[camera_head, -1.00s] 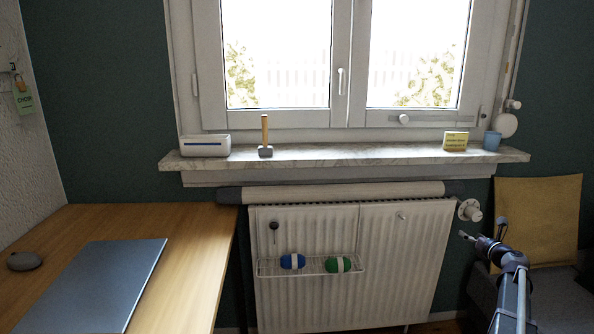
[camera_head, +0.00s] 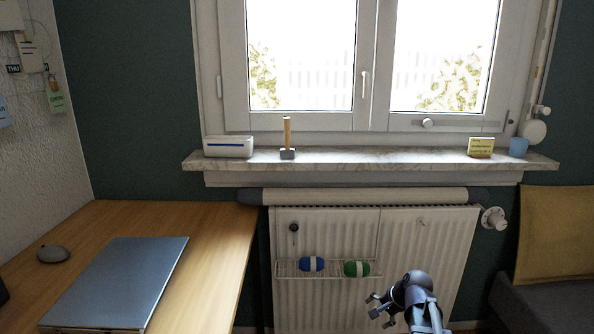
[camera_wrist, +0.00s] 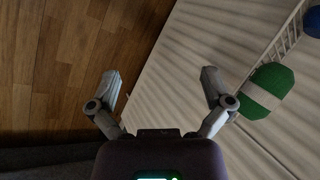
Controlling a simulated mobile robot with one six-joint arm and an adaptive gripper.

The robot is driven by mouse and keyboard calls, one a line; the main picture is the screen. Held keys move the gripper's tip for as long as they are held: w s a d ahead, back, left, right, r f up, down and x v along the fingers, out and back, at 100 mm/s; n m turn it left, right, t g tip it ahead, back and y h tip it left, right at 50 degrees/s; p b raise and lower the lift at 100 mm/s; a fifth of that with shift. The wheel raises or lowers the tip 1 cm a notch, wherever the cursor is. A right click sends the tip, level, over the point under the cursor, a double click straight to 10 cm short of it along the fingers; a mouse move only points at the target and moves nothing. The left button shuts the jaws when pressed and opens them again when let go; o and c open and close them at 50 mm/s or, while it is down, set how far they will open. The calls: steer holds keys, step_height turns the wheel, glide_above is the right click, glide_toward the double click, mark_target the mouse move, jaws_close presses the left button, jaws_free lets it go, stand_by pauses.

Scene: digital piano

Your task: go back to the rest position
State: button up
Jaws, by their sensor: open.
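My gripper (camera_head: 376,305) is in the lower right of the head view, in front of the radiator's lower part. Its two fingers are spread apart, and nothing is between them. In the wrist view my gripper (camera_wrist: 160,88) is also open and empty. Its right finger appears close to a green ball-like object with a pale band (camera_wrist: 266,90); I cannot tell whether they touch. That green object (camera_head: 357,269) sits in a wire rack on the radiator, up and left of my gripper in the head view.
The white radiator (camera_head: 440,250) stands below the window sill (camera_head: 370,160). A blue banded object (camera_head: 312,264) shares the rack. A wooden desk (camera_head: 215,265) with a grey laptop (camera_head: 120,278) is at left. A yellow cushion (camera_head: 555,235) is at right. Wooden floor (camera_wrist: 70,60) shows bare.

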steer(key=s+a+f+n+g+h, duration=0.1)
steer(key=s+a+n+g+h, duration=0.15)
steer(key=s+n, duration=0.35)
steer(key=s+a+f+n+g+h, duration=0.1)
steer(key=s+a+n+g+h, duration=0.1)
steer(key=s+a+n, duration=0.45)
step_height(320, 180, up, 38)
steer(key=s+d+m+p, duration=0.1)
steer(key=d+m+p, duration=0.1)
steer(key=p, duration=3.6)
steer(key=shift+d, duration=0.3)
steer(key=shift+f+t, duration=0.1)
steer(key=shift+t, duration=0.15)
